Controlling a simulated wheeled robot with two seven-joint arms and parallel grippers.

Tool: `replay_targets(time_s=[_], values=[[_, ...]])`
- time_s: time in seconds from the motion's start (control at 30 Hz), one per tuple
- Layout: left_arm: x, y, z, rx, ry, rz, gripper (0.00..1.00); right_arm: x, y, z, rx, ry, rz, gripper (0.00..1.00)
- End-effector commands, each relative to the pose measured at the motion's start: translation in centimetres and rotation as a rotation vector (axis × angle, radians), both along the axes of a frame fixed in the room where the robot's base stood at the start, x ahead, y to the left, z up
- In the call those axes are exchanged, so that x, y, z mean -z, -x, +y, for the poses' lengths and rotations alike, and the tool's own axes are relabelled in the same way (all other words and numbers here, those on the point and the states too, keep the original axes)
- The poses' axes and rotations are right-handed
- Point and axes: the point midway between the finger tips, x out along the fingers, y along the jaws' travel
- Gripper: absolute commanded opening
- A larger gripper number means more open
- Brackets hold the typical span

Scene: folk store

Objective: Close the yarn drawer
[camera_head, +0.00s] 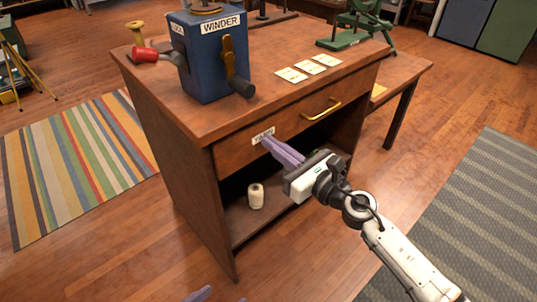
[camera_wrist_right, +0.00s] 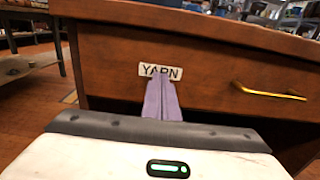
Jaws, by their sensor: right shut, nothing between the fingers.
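The yarn drawer (camera_head: 240,149) is the wooden front under the desk top, with a brass handle (camera_head: 321,109) and a white YARN label (camera_head: 263,135). It also fills the right wrist view (camera_wrist_right: 210,75). Its front looks about flush with the desk; I cannot tell if a small gap remains. My right gripper (camera_head: 268,142) is shut and empty, its purple fingers pointing at the front just at the label and covering part of it. Whether the tips touch is unclear. My left gripper (camera_head: 220,296) shows only as two separated purple fingertips at the bottom edge.
A blue winder box (camera_head: 208,65) with a crank stands on the desk top (camera_head: 265,98), beside a red spool (camera_head: 144,54), cards (camera_head: 308,68) and a green device (camera_head: 345,40). A cream yarn cone (camera_head: 256,196) stands on the open shelf below. Floor in front is clear.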

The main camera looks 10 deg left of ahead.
Motion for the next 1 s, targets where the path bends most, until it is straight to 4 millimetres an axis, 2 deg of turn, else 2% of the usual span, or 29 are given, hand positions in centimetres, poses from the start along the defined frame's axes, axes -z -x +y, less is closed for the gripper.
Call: replay_targets(time_s=[0.2, 0.67, 0.83, 1.0], values=[[-0.8, -0.9, -0.1, 0.002, 0.002, -0.021, 0.62, -0.1, -0.7, 0.0, 0.013, -0.002, -0.001, 0.0], [-0.4, -0.7, -0.2, 0.005, 0.001, -0.011, 0.62, -0.4, -0.6, 0.1, 0.011, -0.004, -0.005, 0.0], [-0.5, -0.5, -0.1, 0.003, 0.0, -0.014, 0.62, -0.3, 0.5, -1.3, 0.004, -0.002, -0.003, 0.0], [-0.4, 0.0, -0.1, 0.001, -0.001, -0.007, 0.62, -0.1, 2.8, -4.2, -0.003, 0.001, -0.001, 0.0]])
